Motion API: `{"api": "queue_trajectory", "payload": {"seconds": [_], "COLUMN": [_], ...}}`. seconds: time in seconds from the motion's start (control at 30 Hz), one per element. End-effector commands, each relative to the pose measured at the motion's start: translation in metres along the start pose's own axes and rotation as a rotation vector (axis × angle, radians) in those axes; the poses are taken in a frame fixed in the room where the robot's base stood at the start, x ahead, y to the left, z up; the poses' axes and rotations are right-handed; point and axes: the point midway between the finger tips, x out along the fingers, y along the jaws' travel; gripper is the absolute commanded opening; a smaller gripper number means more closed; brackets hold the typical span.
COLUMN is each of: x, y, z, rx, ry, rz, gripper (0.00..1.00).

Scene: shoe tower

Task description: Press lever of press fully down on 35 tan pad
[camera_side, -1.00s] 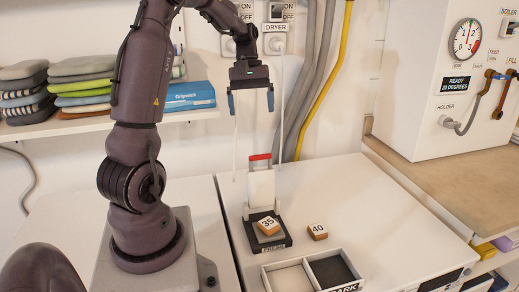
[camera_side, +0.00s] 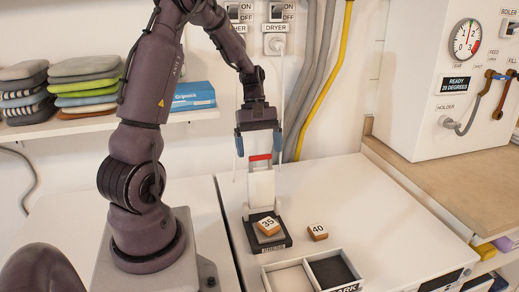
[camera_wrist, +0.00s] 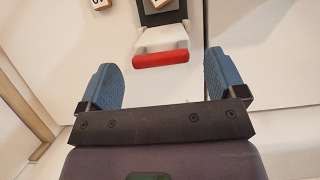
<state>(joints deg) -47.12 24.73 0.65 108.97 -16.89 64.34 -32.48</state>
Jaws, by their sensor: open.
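The press (camera_side: 262,190) stands on the white table with a white upright lever topped by a red handle (camera_side: 260,158). The tan pad marked 35 (camera_side: 268,226) lies on the dark base of the press, in front of the lever. My gripper (camera_side: 259,150) is open and empty, its two blue fingers on either side of the red handle as seen from the side. In the wrist view the red handle (camera_wrist: 160,58) lies just beyond and between the open fingertips (camera_wrist: 158,75). I cannot tell whether they touch; a gap seems to show.
A second tan pad marked 40 (camera_side: 318,232) lies right of the press. A two-part tray (camera_side: 311,270) stands at the table's front. Grey and yellow conduits (camera_side: 325,85) run along the wall behind.

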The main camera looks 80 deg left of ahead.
Motion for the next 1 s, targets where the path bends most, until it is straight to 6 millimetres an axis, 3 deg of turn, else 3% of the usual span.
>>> {"api": "queue_trajectory", "payload": {"seconds": [0.37, 0.4, 0.7, 1.0], "x": [0.0085, 0.0084, 0.0081, 0.0097], "y": [-0.0001, -0.0001, -0.0002, 0.0], "z": [0.0, 0.0, 0.0001, 0.008], "rx": [0.0, 0.0, 0.0, 0.003], "ry": [0.0, 0.0, 0.0, 0.043], "rz": [0.0, 0.0, 0.0, 0.0], "gripper": [0.89, 0.87, 0.21, 0.21]}}
